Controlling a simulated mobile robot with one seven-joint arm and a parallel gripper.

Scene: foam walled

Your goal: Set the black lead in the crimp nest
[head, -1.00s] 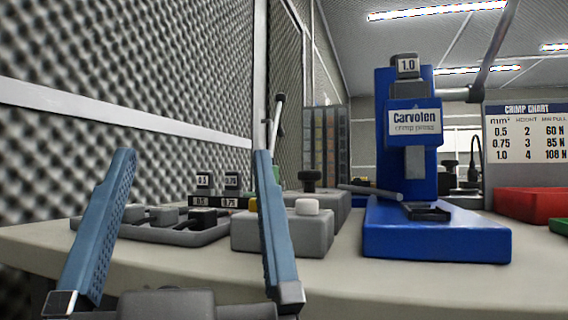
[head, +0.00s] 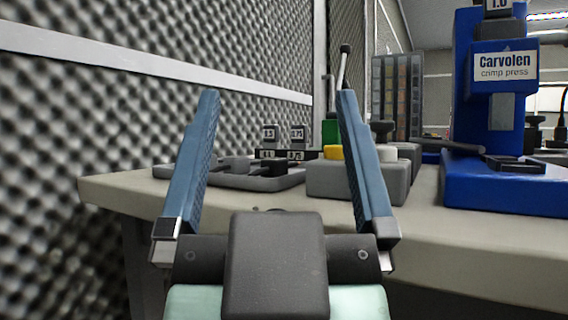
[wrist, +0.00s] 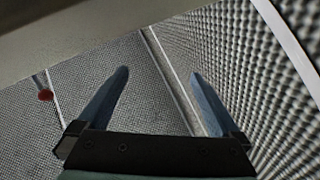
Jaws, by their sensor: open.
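My gripper (head: 278,96) is open and empty, with its two blue fingers pointing up and forward in front of the bench; it also shows in the wrist view (wrist: 160,73). Beyond the fingers, a shallow grey tray (head: 228,181) holds dark grey and black pieces. A black piece (head: 268,168) in it may be the black lead, but I cannot tell for sure. The blue crimp press (head: 490,90) stands at the right. A dark fixture on its base, probably the crimp nest (head: 515,163), looks empty. The wrist view shows no lead or nest.
A grey block (head: 345,182) with yellow and white buttons stands right of the tray, partly behind the right finger. Small numbered blocks (head: 297,134) stand behind the tray. The foam wall (head: 120,110) is close on the left. The bench edge (head: 440,232) runs across in front.

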